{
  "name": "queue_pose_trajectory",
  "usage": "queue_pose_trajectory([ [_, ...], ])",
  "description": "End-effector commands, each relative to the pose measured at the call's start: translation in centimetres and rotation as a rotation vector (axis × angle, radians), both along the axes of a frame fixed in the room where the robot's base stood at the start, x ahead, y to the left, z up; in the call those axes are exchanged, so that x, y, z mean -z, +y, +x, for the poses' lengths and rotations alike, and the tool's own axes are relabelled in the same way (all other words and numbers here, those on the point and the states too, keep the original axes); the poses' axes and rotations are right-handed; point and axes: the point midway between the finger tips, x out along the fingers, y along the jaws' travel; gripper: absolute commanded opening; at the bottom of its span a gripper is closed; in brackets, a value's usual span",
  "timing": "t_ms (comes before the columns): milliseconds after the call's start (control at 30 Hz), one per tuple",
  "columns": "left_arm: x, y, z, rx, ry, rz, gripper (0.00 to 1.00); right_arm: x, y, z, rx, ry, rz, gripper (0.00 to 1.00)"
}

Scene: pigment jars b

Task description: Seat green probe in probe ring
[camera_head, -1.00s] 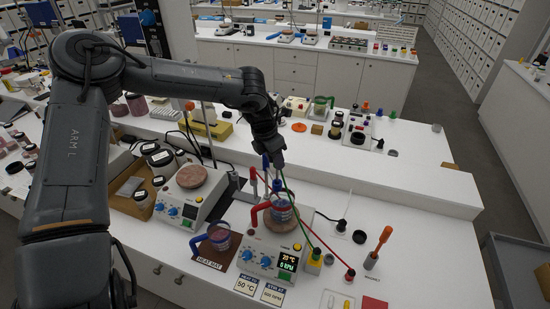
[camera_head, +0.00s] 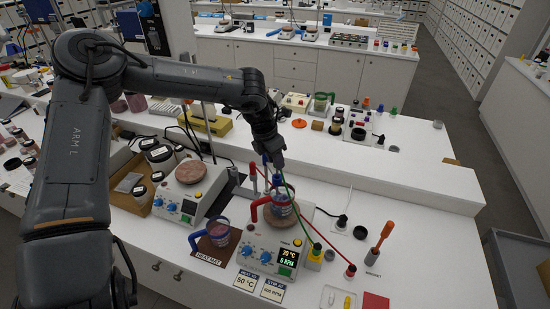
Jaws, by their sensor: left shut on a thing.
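My left gripper (camera_head: 272,163) comes down from above, just over the red-handled beaker (camera_head: 281,207). It is shut on the green probe, which is mostly hidden at the fingers. A green cable (camera_head: 297,208) runs from there down to the right, to a yellow-and-green plug (camera_head: 315,254). The beaker stands on the right hotplate (camera_head: 270,248), which has a lit display. A red probe (camera_head: 253,172) stands upright just left of the fingers. The probe ring is too small and covered to make out, so I cannot tell whether the probe is in it. My right gripper is not in view.
A blue-handled beaker (camera_head: 218,232) stands on the dark heat mat (camera_head: 214,252). A second hotplate (camera_head: 190,197) is to the left. An orange-handled tool (camera_head: 380,243) stands upright in a holder at right. A raised ledge (camera_head: 400,178) runs behind. The bench at far right is clear.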

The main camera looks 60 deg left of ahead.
Motion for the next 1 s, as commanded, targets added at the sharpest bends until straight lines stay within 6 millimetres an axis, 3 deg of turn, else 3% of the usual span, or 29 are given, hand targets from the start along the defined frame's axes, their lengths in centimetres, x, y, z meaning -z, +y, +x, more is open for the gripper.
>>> queue_pose_trajectory([
  [1000,2.6,0.0,0.0,0.0,0.0,0.0,0.0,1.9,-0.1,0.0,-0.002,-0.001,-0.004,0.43],
])
